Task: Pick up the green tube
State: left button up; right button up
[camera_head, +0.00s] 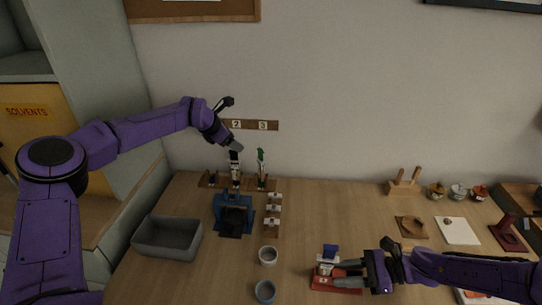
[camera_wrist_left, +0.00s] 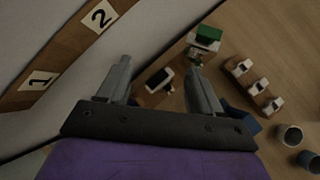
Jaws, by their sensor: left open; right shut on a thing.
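The green tube (camera_head: 260,155) stands upright in the wooden rack (camera_head: 272,184) at the back of the table, below the label 3. Its green top (camera_wrist_left: 208,34) shows in the left wrist view, beyond the right-hand finger. My left gripper (camera_head: 236,148) is open and empty, above and left of the tube, over a black-topped tube (camera_head: 235,158). In the left wrist view my left gripper (camera_wrist_left: 158,68) has that black-topped tube (camera_wrist_left: 160,79) between its spread fingers. My right gripper (camera_head: 347,274) is shut on a red piece (camera_head: 338,282) at the front right; its grip is partly hidden.
A blue stand (camera_head: 232,208) is in front of the rack, with a wooden strip of white pieces (camera_head: 273,208) beside it. A grey bin (camera_head: 167,238) is at left. Two cups (camera_head: 268,255) stand near the front. The wall is close behind the rack.

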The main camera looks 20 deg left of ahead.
pick_arm(q)
jog(key=s+f, duration=0.1)
jog(key=s+f+n+t, duration=0.1)
jog(key=s+f+t, duration=0.1)
jog(key=f, duration=0.1)
jog(key=shift+a, duration=0.3)
pick_arm(e)
jog(key=shift+a, duration=0.1)
pick_arm(q)
jog(key=n+t+h, duration=0.2)
jog(key=t, duration=0.1)
send_near(260, 167)
jog(key=x, duration=0.4)
jog(key=shift+w+a+f, duration=0.15)
jog(key=shift+a+f, duration=0.05)
jog(key=shift+a, duration=0.05)
jog(key=x, duration=0.5)
jog(key=shift+w+f, duration=0.15)
jog(key=shift+w, duration=0.1)
jog(key=c, duration=0.3)
grip_shut()
jog(key=shift+r, duration=0.2)
